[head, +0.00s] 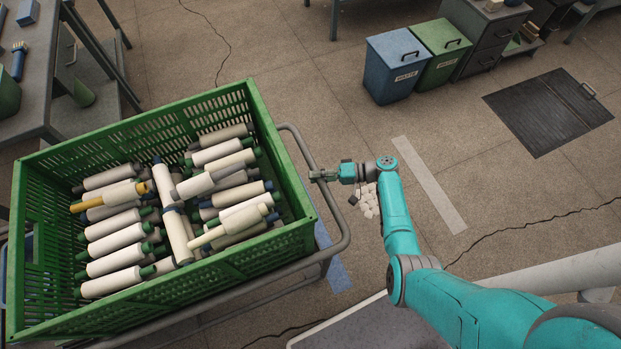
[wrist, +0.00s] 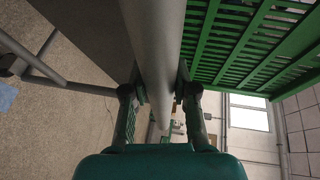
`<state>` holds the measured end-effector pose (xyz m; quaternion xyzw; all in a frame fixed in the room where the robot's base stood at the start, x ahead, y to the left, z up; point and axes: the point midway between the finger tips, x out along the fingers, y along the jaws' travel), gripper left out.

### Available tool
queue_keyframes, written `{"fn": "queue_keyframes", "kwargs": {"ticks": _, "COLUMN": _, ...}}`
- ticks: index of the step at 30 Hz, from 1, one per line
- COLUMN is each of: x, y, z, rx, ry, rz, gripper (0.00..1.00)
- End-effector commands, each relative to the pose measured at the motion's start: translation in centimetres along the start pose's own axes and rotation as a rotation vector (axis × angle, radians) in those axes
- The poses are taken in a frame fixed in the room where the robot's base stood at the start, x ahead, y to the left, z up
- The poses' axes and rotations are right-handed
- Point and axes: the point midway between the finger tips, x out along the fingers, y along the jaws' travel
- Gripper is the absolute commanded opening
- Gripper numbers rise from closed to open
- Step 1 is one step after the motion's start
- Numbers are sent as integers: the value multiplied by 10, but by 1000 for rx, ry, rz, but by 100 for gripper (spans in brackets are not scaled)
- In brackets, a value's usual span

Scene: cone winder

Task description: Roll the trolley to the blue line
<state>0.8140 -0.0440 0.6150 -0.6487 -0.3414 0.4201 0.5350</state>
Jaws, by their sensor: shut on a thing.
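The trolley (head: 341,212) has a grey tube handle and carries a green slatted crate (head: 283,248) full of white bobbins. My gripper (head: 318,175) is shut on the handle's tube at the crate's right side. In the wrist view the grey tube (wrist: 155,45) runs between my two fingers (wrist: 158,97). The blue line (head: 333,262) on the floor shows beside and partly under the trolley's right end. The trolley's wheels are not visible.
A pale stripe (head: 429,184) lies on the floor right of my gripper, with small white pieces (head: 368,200) near it. Blue (head: 396,66) and green (head: 440,50) bins stand at the back. A dark floor hatch (head: 540,112) is at right. A workbench (head: 48,75) stands at upper left.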

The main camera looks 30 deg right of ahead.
Motion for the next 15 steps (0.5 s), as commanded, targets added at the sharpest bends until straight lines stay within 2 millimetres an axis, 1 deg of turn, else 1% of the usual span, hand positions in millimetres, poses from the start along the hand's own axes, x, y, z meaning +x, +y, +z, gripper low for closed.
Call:
{"fn": "queue_keyframes", "kwargs": {"ticks": 14, "x": -3, "y": 2, "z": 0, "rx": 1, "ry": -2, "rz": 2, "gripper": 0}}
{"fn": "queue_keyframes", "kwargs": {"ticks": 15, "x": -3, "y": 2, "z": 0, "rx": 1, "ry": -2, "rz": 2, "gripper": 35}}
